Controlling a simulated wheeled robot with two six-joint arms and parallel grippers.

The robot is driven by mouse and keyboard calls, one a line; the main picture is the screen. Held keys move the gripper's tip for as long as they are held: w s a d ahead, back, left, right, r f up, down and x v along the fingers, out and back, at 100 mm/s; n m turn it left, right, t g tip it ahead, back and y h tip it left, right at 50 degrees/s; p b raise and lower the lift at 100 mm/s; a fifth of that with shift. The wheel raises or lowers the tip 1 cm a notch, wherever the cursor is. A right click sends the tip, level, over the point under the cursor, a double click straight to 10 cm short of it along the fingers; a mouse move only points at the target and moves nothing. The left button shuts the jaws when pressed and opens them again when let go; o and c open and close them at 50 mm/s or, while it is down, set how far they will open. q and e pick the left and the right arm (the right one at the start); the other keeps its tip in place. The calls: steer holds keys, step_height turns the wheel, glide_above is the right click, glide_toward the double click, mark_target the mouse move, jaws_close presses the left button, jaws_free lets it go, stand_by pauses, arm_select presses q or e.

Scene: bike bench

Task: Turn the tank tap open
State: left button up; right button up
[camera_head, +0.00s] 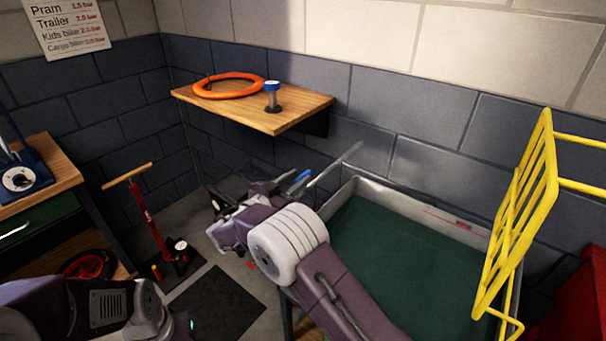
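The tank (385,196) is a grey-rimmed tub of dark green water at the right. A blue lever (299,180) shows at its back left corner, beside a slanting grey pipe (335,165); I take these to be the tap. Its lower part is hidden behind my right arm. My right gripper (222,203) is left of the blue lever, in front of the wall. Its fingers are small and dark, and I cannot tell whether they are open or touch anything. My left arm shows at the lower left; its gripper is out of view.
A wooden shelf (250,114) above holds an orange ring (228,86) and a blue-capped post (272,95). A yellow rack (520,210) stands at the tank's right. A red floor pump (150,225) and a dark mat (215,305) are on the floor. A workbench (58,172) is at the left.

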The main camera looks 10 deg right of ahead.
mark_target(303, 174)
steer(key=shift+x, duration=1.55)
jaws_close()
